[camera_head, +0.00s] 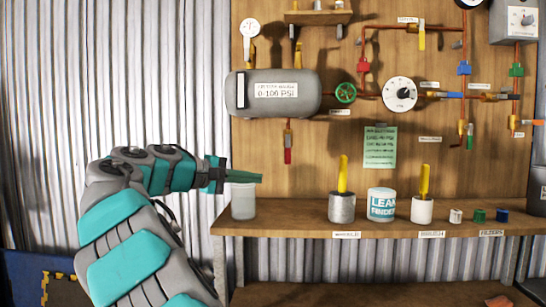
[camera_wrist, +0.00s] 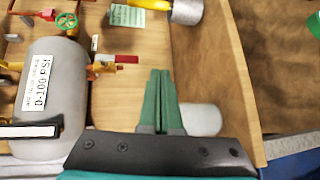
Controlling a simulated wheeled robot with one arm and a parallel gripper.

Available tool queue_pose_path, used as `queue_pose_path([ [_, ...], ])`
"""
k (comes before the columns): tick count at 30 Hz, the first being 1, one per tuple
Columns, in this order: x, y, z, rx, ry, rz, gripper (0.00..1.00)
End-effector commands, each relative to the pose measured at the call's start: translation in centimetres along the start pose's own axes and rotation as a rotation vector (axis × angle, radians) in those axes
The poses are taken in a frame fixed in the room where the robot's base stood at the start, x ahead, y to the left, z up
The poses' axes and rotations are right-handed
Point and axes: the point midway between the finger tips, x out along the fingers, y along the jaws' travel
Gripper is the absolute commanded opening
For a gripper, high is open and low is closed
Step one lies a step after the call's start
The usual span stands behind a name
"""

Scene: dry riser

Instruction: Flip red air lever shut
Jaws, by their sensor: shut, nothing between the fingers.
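A red lever (camera_head: 288,156) hangs straight down from a brass fitting (camera_head: 288,131) under the grey tank (camera_head: 272,93). In the wrist view, which is turned sideways, the red lever (camera_wrist: 127,58) lies beyond and to the left of my fingertips, pointing toward the shelf side. My gripper (camera_head: 262,178) has green fingers pressed together, with nothing between them. In the head view its tips are just left of and slightly below the lever's lower end. In the wrist view the shut fingers (camera_wrist: 160,72) appear apart from the lever.
A pale cup (camera_head: 243,204) stands on the wooden shelf (camera_head: 290,220), partly behind my fingers. Farther right stand a grey can with a yellow handle (camera_head: 342,206) and a leak finder tub (camera_head: 381,205). A green handwheel (camera_head: 346,93) sits right of the tank.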

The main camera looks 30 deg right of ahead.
Motion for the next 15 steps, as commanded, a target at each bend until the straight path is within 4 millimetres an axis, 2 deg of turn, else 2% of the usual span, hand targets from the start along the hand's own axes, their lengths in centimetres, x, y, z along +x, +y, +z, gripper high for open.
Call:
queue_pose_path([
  [3, -1.3, 1.4, -2.2, 0.005, 0.019, 0.07, 0.0],
  [6, -2.4, 2.5, -3.4, 0.014, 0.031, 0.116, 0.0],
  [15, -4.2, 3.7, -5.2, 0.03, 0.051, 0.186, 0.0],
])
